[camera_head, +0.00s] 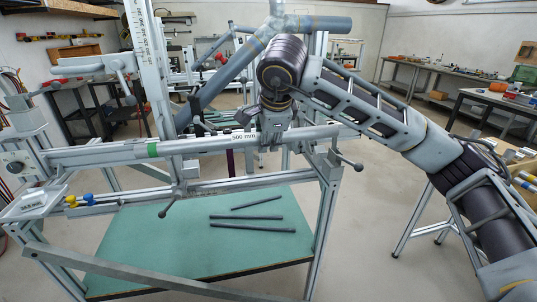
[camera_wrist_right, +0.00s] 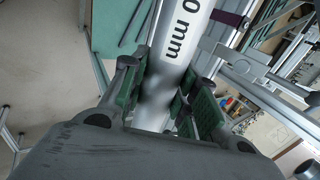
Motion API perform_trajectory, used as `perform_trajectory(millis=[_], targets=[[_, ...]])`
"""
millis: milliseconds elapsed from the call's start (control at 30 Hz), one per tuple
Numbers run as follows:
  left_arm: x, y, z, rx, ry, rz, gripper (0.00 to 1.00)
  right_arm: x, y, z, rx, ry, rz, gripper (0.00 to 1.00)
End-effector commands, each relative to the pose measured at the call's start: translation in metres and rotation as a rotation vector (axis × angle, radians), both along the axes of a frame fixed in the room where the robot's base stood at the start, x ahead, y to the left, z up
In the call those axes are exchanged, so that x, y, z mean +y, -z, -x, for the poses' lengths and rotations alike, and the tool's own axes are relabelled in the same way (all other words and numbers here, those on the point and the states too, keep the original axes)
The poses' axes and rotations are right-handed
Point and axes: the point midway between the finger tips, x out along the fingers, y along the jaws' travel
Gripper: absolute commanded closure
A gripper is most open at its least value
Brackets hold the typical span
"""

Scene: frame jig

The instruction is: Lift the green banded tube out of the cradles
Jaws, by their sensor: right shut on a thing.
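The pale grey tube (camera_head: 205,145) with a green band (camera_head: 152,150) and a "500 mm" label lies nearly level across the jig frame. My right gripper (camera_head: 274,138) comes down on it from above, right of the label, and is shut on it. In the right wrist view, the tube (camera_wrist_right: 176,50) runs between the green-padded fingers (camera_wrist_right: 158,100), with the end of its label in front of them. I cannot make out the cradles clearly, nor whether the tube touches them. My left gripper is not in view.
A lower rail (camera_head: 250,183) runs beneath the tube. A clamp handle (camera_head: 350,162) sticks out at the tube's right end. A tall scale post (camera_head: 148,60) and a slanted blue-grey pipe (camera_head: 225,80) stand close behind. Dark rods (camera_head: 250,226) lie on the green lower shelf (camera_head: 150,245).

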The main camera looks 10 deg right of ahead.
Motion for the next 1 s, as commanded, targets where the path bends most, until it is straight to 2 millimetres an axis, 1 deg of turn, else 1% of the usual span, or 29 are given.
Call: perform_trajectory(millis=[1000], targets=[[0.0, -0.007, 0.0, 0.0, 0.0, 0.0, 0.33, 0.0, -0.028, 0.03, -0.003, 0.0, -0.001, 0.94]])
